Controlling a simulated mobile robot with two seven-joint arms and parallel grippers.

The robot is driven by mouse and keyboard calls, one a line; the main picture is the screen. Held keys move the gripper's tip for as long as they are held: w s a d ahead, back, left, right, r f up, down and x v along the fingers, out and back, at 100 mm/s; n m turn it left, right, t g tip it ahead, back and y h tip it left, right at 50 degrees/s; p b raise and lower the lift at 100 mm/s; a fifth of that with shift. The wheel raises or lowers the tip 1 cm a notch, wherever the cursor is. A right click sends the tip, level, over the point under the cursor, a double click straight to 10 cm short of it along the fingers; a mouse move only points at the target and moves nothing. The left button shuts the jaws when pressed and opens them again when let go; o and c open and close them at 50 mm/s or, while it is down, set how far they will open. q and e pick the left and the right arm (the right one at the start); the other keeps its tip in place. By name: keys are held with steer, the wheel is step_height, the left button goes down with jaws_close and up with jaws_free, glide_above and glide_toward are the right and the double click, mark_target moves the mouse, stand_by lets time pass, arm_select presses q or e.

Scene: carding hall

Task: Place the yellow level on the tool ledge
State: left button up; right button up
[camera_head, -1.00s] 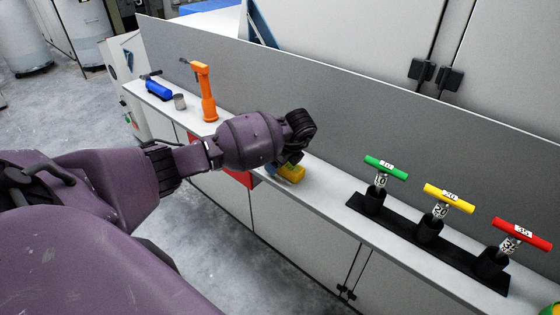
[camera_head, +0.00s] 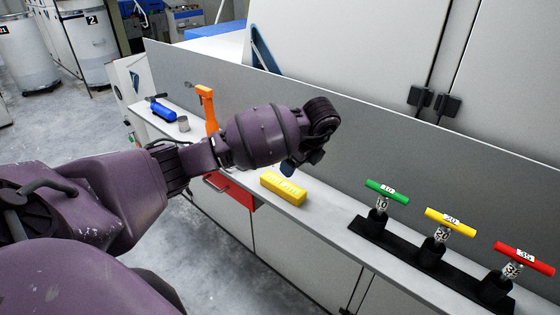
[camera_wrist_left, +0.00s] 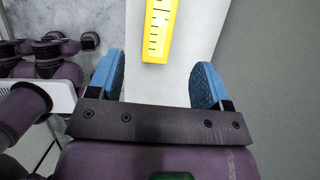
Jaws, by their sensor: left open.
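The yellow level (camera_head: 283,188) lies flat on the narrow light ledge (camera_head: 325,211), left of the black rack. In the left wrist view the yellow level (camera_wrist_left: 159,28) shows at the top, beyond and between the fingertips, with black marks on it. My left gripper (camera_wrist_left: 155,82) is open and empty, with its blue pads wide apart. In the head view my left gripper (camera_head: 290,166) hangs above the ledge, just above and behind the level, apart from it. My right gripper is not in view.
A black rack (camera_head: 428,258) holds green, yellow and red T-handled tools to the right. An orange tool (camera_head: 209,110), a grey cup (camera_head: 183,124) and a blue cylinder (camera_head: 162,112) stand at the ledge's left. A grey panel (camera_head: 350,130) rises behind the ledge.

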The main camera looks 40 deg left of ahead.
arm_select(q)
steer(key=s+d+f+m+h, duration=0.1)
steer(key=d, duration=0.1)
steer(key=d+f+h, duration=0.1)
steer(key=f, duration=0.1)
steer(key=s+d+f+m+h, duration=0.1)
steer(key=d+f, duration=0.1)
steer(key=shift+s+d+f+m, duration=0.1)
steer(key=shift+s+d+m, duration=0.2)
steer(key=shift+s+d, duration=0.05)
steer(key=s+d+f+m+h, duration=0.35)
steer(key=s+d+h, duration=0.2)
steer(key=d, duration=0.35)
steer(key=s+d+r+n+t+h, duration=0.3)
steer(key=s+d+r+t+h, duration=0.3)
steer(key=d+h, duration=0.5)
steer(key=s+a+f+n+t+y, duration=0.1)
steer(key=a+f+n+t+y, duration=0.3)
steer(key=a+n+t+y, duration=0.25)
steer(key=s+a+f+n+t+y, duration=0.2)
steer(key=a+f+n+t+y, duration=0.25)
steer(key=a+n, duration=0.4)
steer(key=s+a+f+n+g+y, duration=0.4)
steer(key=s+f+n+g, duration=0.2)
steer(key=s+f, duration=0.5)
steer(key=shift+s+a+f, duration=0.15)
steer(key=shift+s, duration=0.1)
steer(key=shift+y, duration=0.25)
